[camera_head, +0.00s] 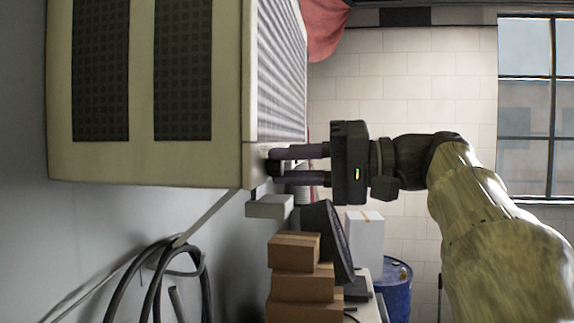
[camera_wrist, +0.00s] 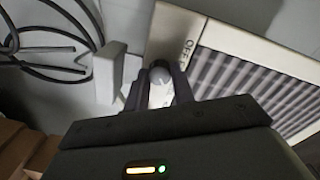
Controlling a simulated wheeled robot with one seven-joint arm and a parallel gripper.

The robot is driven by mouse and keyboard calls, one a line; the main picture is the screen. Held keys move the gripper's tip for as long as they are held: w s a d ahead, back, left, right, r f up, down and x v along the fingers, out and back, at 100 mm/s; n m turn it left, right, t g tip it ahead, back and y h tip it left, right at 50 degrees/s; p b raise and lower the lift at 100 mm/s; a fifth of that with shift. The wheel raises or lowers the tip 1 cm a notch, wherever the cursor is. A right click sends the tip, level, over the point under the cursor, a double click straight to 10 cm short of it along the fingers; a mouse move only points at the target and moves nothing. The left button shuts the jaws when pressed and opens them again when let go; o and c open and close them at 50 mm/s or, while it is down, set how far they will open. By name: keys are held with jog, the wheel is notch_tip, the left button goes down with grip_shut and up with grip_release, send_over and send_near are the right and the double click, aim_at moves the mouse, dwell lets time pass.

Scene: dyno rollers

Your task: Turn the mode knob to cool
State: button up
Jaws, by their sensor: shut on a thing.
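The wall-mounted air unit (camera_head: 230,90) is a cream box with dark mesh panels on its side and a slatted front. Its mode knob (camera_wrist: 160,74) shows in the wrist view as a small round grey knob on the cream strip beside the slats. An "OFF" marking (camera_wrist: 183,42) is on the strip near it. My gripper (camera_head: 281,166) reaches in from the right at the unit's lower front corner. Its two dark fingers are shut on the knob, one on each side. In the head view the fingers mostly hide the knob. I cannot tell which setting it points to.
A small pale box (camera_head: 269,206) sits just below the unit. Dark hoses (camera_head: 160,265) hang on the wall at lower left.

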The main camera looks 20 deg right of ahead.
jog(key=o, duration=0.6)
jog(key=shift+d, duration=0.1)
jog(key=o, duration=0.4)
jog(key=shift+d, duration=0.2)
jog(key=shift+a, duration=0.2)
jog(key=shift+d, duration=0.1)
